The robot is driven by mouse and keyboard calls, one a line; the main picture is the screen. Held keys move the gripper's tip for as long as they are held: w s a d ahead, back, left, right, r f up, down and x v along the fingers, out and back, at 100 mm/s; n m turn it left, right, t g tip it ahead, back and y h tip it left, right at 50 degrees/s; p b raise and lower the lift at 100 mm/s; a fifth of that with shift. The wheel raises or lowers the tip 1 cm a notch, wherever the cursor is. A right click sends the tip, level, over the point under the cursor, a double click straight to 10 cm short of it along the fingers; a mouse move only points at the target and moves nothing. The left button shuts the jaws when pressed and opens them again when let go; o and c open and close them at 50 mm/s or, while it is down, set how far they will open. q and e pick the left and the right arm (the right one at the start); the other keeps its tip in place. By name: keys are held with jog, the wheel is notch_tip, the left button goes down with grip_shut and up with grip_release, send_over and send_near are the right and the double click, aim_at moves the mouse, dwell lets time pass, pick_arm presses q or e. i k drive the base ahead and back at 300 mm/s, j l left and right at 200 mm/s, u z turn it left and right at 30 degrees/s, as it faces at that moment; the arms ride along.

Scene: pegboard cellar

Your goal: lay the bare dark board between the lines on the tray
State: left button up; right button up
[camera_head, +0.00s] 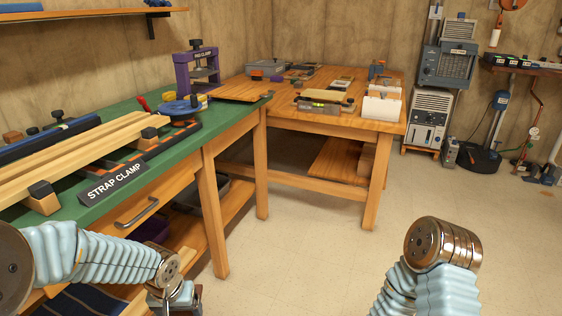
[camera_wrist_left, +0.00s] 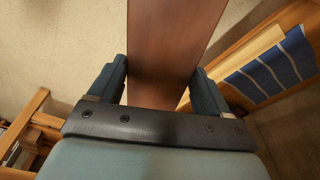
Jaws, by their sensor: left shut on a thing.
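In the left wrist view my left gripper (camera_wrist_left: 157,82) is shut on a dark reddish-brown board (camera_wrist_left: 172,38), with one finger along each side. The board runs away from the gripper past the top edge of that view. A dark blue surface with pale lines (camera_wrist_left: 272,70) lies right of the board, beside wooden edging; it also shows at the bottom left of the head view (camera_head: 72,302), low under the bench. I cannot tell for sure whether it is the tray. The board cannot be made out in the head view. My right arm shows there, but its gripper does not.
A green-topped bench (camera_head: 190,133) with a strap clamp (camera_head: 118,183) and pale wooden strips stands at left. A wooden table (camera_head: 345,121) with several tools stands behind. A purple pad clamp (camera_head: 197,68) stands at the bench's far end. The floor (camera_head: 310,265) in the middle is clear.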

aim_at(237, 90)
jog(key=i+l, duration=0.7)
jog(key=i, duration=0.25)
jog(key=i+l+z, duration=0.1)
jog(key=i+l, duration=0.6)
jog(key=i, duration=0.25)
